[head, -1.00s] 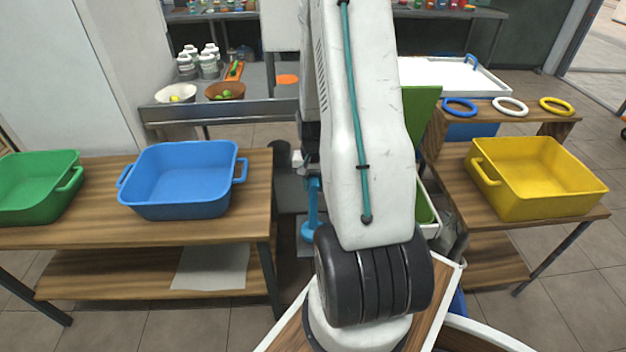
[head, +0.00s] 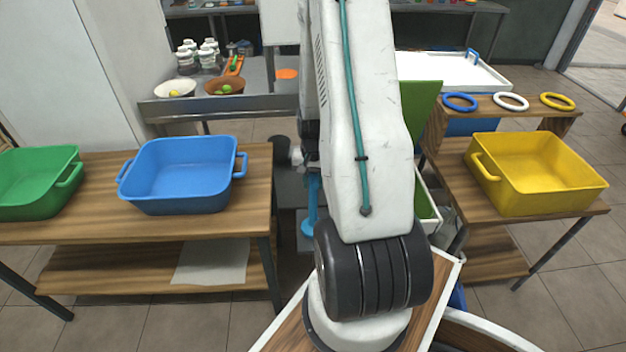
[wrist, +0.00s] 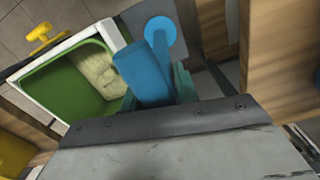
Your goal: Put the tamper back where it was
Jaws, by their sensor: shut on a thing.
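The tamper is blue, with a thick handle and a round disc end. In the wrist view my gripper (wrist: 158,92) is shut on the thick handle of the tamper (wrist: 142,70), and the round disc shows beyond it, over or near a grey plate (wrist: 130,18). In the head view the tamper (head: 312,200) hangs about upright, just left of my arm, with its disc end down. A grey surface lies below it; I cannot tell whether they touch. My gripper is mostly hidden behind my arm in the head view.
A green-lined white bin (wrist: 62,92) is close beside the tamper. A wooden table with a blue tub (head: 180,178) and a green tub (head: 38,184) stands left. A yellow tub (head: 540,175) and several rings are on the right table. The gap between the tables is narrow.

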